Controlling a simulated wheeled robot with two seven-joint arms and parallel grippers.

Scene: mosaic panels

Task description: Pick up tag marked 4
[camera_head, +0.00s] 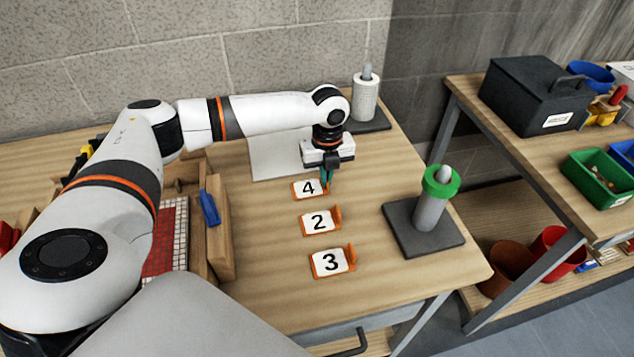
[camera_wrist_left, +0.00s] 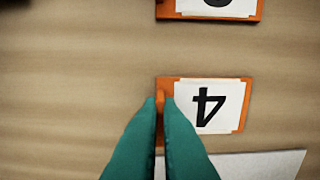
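The tag marked 4 (camera_head: 308,188) is a white card on an orange base with a raised orange grip at its right end. It lies at the far end of a row on the table. My left gripper (camera_head: 327,182) points down at that grip. In the left wrist view, its green fingers (camera_wrist_left: 160,103) stand close on both sides of the orange grip of the tag marked 4 (camera_wrist_left: 212,106) and look closed on it. The tag appears to be still at table level. My right gripper is not in view.
Tags marked 2 (camera_head: 319,222) and 3 (camera_head: 331,262) lie nearer on the table (camera_head: 400,285). A dark stand with a green ring (camera_head: 441,180) is to the right. A white roll (camera_head: 366,98) stands behind. A wooden tray with red and white tiles (camera_head: 165,240) is left.

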